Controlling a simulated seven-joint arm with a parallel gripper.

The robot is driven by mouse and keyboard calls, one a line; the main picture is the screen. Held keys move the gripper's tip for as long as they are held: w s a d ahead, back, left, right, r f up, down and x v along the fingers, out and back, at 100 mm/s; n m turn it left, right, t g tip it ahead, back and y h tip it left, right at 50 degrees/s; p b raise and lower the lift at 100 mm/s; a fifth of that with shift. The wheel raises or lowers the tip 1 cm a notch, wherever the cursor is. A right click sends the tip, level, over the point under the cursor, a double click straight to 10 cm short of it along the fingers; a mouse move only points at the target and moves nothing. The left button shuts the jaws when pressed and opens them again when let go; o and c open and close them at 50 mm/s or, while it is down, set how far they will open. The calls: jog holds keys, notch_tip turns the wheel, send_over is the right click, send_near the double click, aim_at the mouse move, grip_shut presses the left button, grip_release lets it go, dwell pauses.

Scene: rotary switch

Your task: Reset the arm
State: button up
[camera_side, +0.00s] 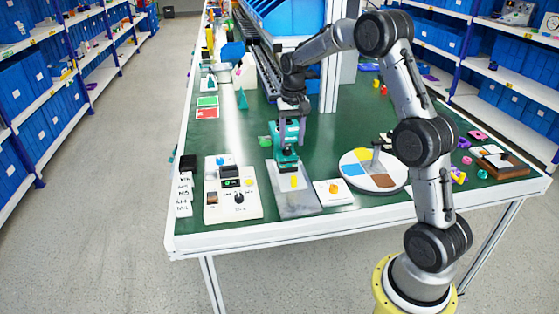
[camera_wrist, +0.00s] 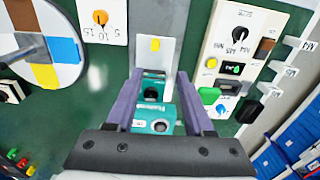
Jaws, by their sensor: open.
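My gripper (camera_side: 291,114) hangs from the arm above the green table, over or close to a teal device (camera_side: 286,156). In the wrist view my gripper (camera_wrist: 156,82) has its two purple-grey fingers apart. The teal device (camera_wrist: 152,112) shows between and beyond them; I cannot tell whether they touch it. A white control panel (camera_side: 215,212) with a black rotary knob (camera_side: 239,198) stands left of the device. In the wrist view this panel (camera_wrist: 212,62) is on the right. A small white plate with an orange dial (camera_side: 333,188) lies right of the device.
A round white turntable (camera_side: 345,158) with coloured sectors is at the right. White labelled blocks (camera_side: 184,195) stand by the table's left edge. Blue bins (camera_side: 290,20) and a conveyor are behind. Green table surface (camera_side: 240,134) is free left of my gripper.

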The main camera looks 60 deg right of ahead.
jog(key=s+a+r+n+t, duration=0.2)
jog(key=s+a+r, duration=0.2)
jog(key=a+r, duration=0.35)
jog(key=s+a+r+n+t, duration=0.2)
jog(key=s+a+r, duration=0.35)
jog(key=r, duration=0.35)
jog(key=s+a+n+t, duration=0.2)
jog(key=s+a, duration=0.5)
jog(key=s, duration=0.4)
jog(key=s+f+n, duration=0.2)
jog(key=s+f, duration=0.3)
jog(key=s, duration=0.1)
jog(key=shift+s+a+f+n+g, duration=0.2)
jog(key=shift+a+f+n+g, duration=0.1)
jog(key=shift+a+f+n, duration=0.1)
jog(key=shift+r, duration=0.1)
